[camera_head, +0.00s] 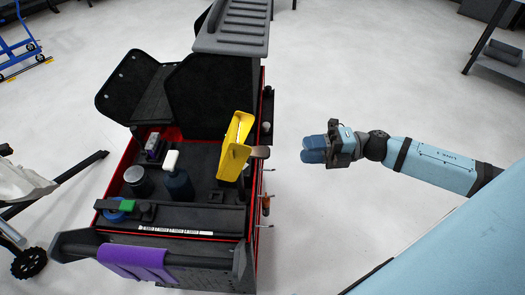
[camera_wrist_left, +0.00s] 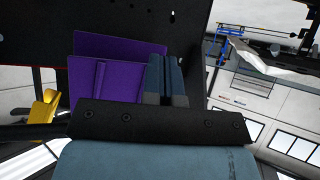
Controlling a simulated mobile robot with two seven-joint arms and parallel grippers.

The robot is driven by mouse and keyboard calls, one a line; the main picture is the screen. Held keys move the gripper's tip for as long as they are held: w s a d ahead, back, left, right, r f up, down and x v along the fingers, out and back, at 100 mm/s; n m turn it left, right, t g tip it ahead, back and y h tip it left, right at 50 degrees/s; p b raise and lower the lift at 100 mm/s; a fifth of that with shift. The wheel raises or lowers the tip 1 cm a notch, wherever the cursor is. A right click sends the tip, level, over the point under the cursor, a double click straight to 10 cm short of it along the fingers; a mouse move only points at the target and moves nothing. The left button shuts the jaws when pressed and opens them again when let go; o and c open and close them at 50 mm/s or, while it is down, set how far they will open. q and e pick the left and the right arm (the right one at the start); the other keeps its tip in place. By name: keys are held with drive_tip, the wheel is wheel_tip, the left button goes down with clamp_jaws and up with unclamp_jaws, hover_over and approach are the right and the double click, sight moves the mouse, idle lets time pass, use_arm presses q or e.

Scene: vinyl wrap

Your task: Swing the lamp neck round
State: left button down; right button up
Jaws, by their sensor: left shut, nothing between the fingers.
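I cannot make out a lamp or its neck for certain in either view. My right gripper (camera_head: 313,149) is over open floor to the right of the cart, clear of it; its two blue fingers look close together with nothing seen between them. My left gripper (camera_wrist_left: 166,80) shows only in the left wrist view, with its blue-grey fingers shut and empty. Behind or beside those fingers is a purple piece (camera_wrist_left: 115,78); I cannot tell whether they touch.
A black and red tool cart (camera_head: 199,212) holds a yellow holder (camera_head: 236,146), a dark blue bottle with a white cap (camera_head: 177,180), a jar (camera_head: 138,181) and a green block (camera_head: 127,206).

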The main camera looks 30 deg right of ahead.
sight(263, 151)
drive_tip(key=p+x, duration=0.1)
drive_tip(key=x, duration=1)
drive_tip(key=shift+w+a+p, duration=0.1)
drive_tip(key=shift+a+p, duration=0.05)
drive_tip(key=shift+p, duration=0.25)
clamp_jaws()
